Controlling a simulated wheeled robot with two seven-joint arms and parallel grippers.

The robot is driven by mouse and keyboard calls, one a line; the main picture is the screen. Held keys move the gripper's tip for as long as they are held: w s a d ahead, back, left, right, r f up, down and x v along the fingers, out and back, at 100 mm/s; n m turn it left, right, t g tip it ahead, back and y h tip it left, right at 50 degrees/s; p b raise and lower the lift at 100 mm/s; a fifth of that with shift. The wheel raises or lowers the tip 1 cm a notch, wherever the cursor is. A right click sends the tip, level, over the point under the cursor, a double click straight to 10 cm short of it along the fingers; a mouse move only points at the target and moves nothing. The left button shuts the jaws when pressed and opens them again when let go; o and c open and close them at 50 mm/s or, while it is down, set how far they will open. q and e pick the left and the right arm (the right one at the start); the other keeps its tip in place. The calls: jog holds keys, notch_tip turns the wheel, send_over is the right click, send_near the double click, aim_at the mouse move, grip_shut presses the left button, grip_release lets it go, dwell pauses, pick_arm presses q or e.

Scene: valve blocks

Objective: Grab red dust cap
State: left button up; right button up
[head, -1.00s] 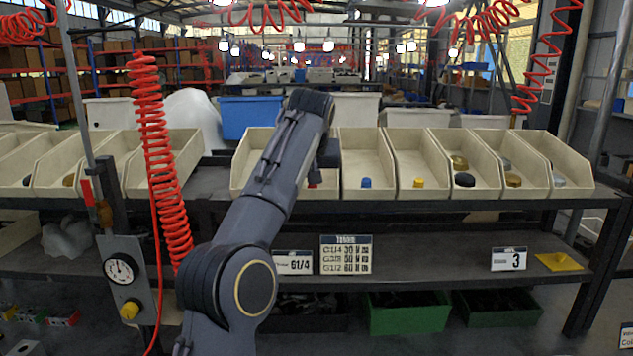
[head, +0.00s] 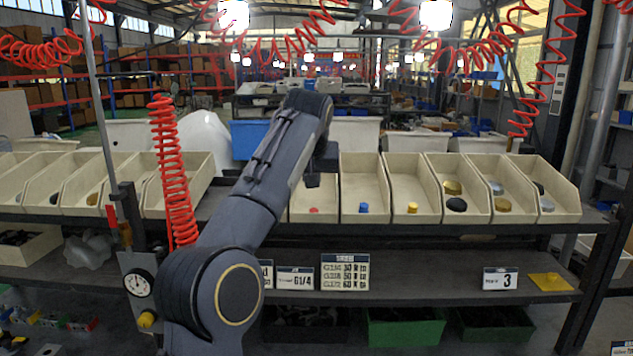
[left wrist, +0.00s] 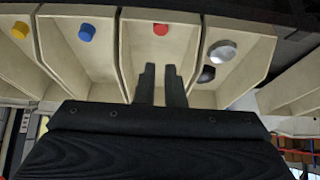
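The red dust cap (head: 314,210) lies on the floor of a cream bin (head: 300,214) in the shelf row. It also shows in the left wrist view (left wrist: 160,30), ahead of the fingertips and clear of them. My left gripper (head: 313,181) hangs at that bin's opening, above the cap in the head view. In the left wrist view its two dark fingers (left wrist: 160,68) stand a small gap apart with nothing between them. My right gripper is in neither view.
The bin beside it holds a blue cap (head: 363,208), and a further one a yellow cap (head: 412,208). In the left wrist view the other neighbouring bin has metallic caps (left wrist: 222,50). Thin bin walls separate them. A red coiled hose (head: 172,170) hangs left of my arm.

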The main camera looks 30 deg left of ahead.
aim_at(314, 210)
pick_arm(q)
jog(key=o, duration=0.7)
jog(key=f+b, duration=0.1)
jog(key=s+f+t+b, duration=0.1)
jog(key=f, duration=0.1)
jog(key=shift+s+f+y, duration=0.1)
jog(key=shift+f+y, duration=0.1)
jog(key=shift+y, duration=0.1)
jog(key=shift+o, duration=0.4)
jog(key=shift+a+f+b, duration=0.1)
jog(key=shift+f+b, duration=0.2)
jog(key=x, duration=0.2)
jog(key=p+x, duration=0.1)
jog(key=x, duration=0.1)
jog(key=p+x, duration=0.1)
jog(key=x, duration=0.2)
jog(key=shift+w+d+r, duration=0.1)
jog(key=shift+w+d, duration=0.2)
jog(key=shift+w, duration=0.05)
jog(key=shift+w+a+f, duration=0.1)
jog(key=shift+w+f, duration=0.05)
jog(key=shift+f, duration=0.05)
